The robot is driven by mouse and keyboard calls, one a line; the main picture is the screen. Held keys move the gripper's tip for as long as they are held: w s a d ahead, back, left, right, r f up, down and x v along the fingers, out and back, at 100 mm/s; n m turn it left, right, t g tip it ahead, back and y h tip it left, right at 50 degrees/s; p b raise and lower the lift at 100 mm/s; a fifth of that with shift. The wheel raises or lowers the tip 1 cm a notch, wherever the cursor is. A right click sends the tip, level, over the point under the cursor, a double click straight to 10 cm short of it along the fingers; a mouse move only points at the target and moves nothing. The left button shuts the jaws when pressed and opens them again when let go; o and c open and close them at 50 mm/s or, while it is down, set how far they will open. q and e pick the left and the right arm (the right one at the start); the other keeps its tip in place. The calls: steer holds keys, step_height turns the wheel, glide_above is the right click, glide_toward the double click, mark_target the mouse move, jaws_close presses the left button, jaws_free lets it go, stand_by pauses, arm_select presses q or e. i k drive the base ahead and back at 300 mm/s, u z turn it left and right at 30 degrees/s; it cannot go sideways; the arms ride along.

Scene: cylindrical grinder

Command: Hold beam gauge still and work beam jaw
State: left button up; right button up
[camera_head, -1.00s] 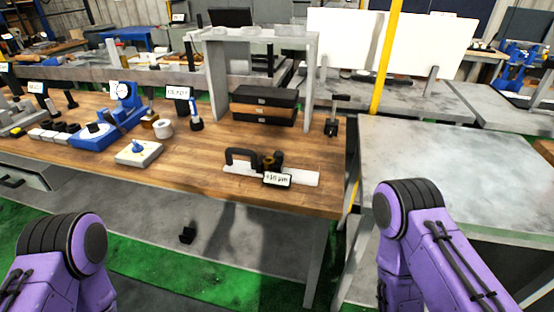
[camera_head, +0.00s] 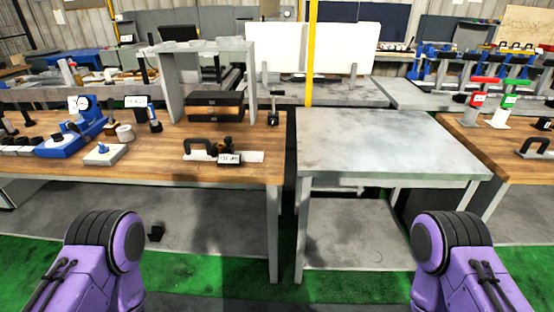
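The beam gauge (camera_head: 250,156) appears to be the pale flat bar with a black handle (camera_head: 197,146) lying near the front right edge of the left wooden bench. A dark round part, likely its jaw (camera_head: 226,143), sits on the bar behind a small white label card (camera_head: 229,159). Another tool with a black handle (camera_head: 536,147) lies at the right edge of the view, partly cut off. Only my purple arm links show at the lower left and lower right, well short of the benches. Both grippers are out of view.
A bare grey table (camera_head: 390,140) stands right of the wooden bench (camera_head: 150,172), with a narrow gap between. Another wooden bench (camera_head: 478,142) with red and green tools is at the right. A blue dial stand (camera_head: 75,128) and a grey arch (camera_head: 250,85) stand on the left bench.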

mark_target(230, 148)
steer(key=z, duration=0.3)
steer(key=k, duration=0.3)
steer(key=u, duration=1.35)
steer(key=i, duration=1.7)
steer(key=z, duration=0.4)
